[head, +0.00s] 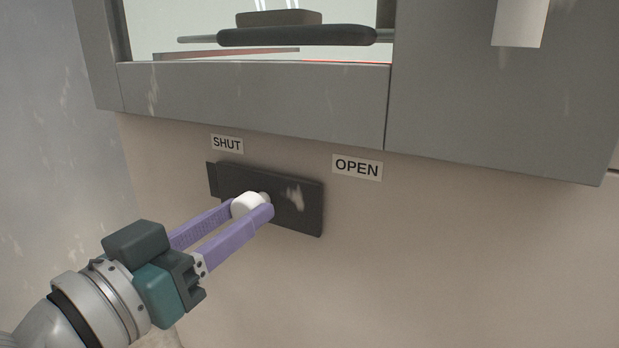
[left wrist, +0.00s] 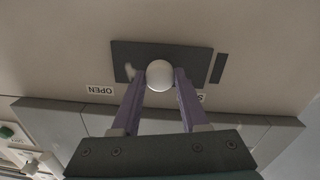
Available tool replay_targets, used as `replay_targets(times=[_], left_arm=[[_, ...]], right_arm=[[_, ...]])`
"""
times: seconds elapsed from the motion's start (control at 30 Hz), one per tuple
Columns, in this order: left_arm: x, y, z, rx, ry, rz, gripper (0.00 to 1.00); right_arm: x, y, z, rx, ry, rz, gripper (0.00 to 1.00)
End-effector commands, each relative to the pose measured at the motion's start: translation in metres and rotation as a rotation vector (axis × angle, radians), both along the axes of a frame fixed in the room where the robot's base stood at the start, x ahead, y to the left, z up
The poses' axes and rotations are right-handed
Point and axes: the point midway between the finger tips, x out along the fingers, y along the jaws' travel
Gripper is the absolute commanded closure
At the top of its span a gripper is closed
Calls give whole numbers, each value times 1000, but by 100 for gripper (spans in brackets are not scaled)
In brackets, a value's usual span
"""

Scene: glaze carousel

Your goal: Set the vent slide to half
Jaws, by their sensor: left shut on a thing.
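The vent slide (head: 300,208) is a dark flat plate on the beige front, with a round white knob (head: 247,206). My left gripper (head: 253,208) is shut on the knob, one purple finger on each side. In the left wrist view, which is upside down, the knob (left wrist: 160,75) sits between the fingertips, in front of the plate (left wrist: 190,58). A narrow dark strip (left wrist: 221,68) shows beside the plate's SHUT-side end. My right gripper is not in view.
A grey frame (head: 250,100) juts out above the labels, around a window with a dark bar (head: 295,36) in it. A pale block (head: 520,22) hangs at the upper right. The beige front right of the slide is clear.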

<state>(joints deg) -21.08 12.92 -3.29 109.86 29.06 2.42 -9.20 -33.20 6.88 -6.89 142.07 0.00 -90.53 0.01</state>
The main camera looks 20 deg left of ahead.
Motion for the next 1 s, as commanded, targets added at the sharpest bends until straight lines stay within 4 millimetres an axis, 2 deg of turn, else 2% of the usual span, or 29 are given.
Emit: replay_targets(times=[0.03, 0.17, 0.47, 0.5, 0.73, 1.0], left_arm=[[-1, -11, 5, -6, 6, -1, 100], [-2, -25, 2, -3, 4, -3, 100], [-2, -27, -1, -1, 2, -3, 100], [-2, -26, 0, -1, 2, -3, 53], [-2, -26, 0, 0, 1, -2, 27], [-3, -26, 0, 0, 1, -2, 26]], right_arm=[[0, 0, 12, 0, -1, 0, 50], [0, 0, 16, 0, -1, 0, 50], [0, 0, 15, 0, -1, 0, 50], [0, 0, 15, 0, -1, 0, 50], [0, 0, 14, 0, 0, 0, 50], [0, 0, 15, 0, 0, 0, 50]])
